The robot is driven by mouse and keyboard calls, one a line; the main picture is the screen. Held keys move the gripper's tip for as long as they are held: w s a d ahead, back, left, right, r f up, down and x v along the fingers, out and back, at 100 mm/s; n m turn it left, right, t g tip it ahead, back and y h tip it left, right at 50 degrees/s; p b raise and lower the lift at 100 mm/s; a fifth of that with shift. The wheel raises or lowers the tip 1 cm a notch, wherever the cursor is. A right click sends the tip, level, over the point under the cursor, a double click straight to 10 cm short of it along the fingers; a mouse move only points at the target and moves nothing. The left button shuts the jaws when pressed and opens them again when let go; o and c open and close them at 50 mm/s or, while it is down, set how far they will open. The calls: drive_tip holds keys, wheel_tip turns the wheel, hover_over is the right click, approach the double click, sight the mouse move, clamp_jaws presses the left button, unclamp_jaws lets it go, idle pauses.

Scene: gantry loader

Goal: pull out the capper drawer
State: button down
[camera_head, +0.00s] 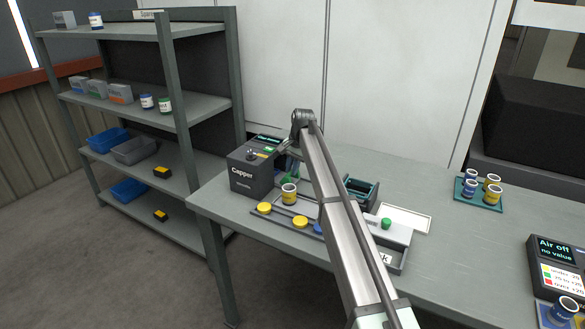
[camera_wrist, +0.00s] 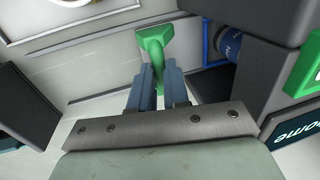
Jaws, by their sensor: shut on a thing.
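The capper (camera_head: 252,172) is a dark box labelled "Capper" at the back left of the table. My gripper (camera_head: 291,164) is at its right side, partly hidden behind my arm in the head view. In the wrist view my gripper (camera_wrist: 159,75) has its two blue-grey fingers around the stem of a green handle (camera_wrist: 153,42), shut on it. The handle's wide green top shows just past the fingertips. I cannot tell how far the drawer stands out; its body is not clearly visible.
Yellow caps (camera_head: 300,222) lie in a tray in front of the capper, with a yellow jar (camera_head: 289,194) behind them. A teal rack of jars (camera_head: 480,190) and a display unit (camera_head: 557,262) stand at right. A shelf unit (camera_head: 172,85) stands at left.

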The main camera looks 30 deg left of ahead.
drive_tip(key=d, duration=1.4)
drive_tip(key=shift+d, duration=0.35)
drive_tip(key=c, duration=1.1)
unclamp_jaws()
wheel_tip(320, 180, up, 14)
drive_tip(key=d, duration=0.2)
drive_tip(key=shift+d+f, duration=0.2)
drive_tip(key=shift+d, duration=0.05)
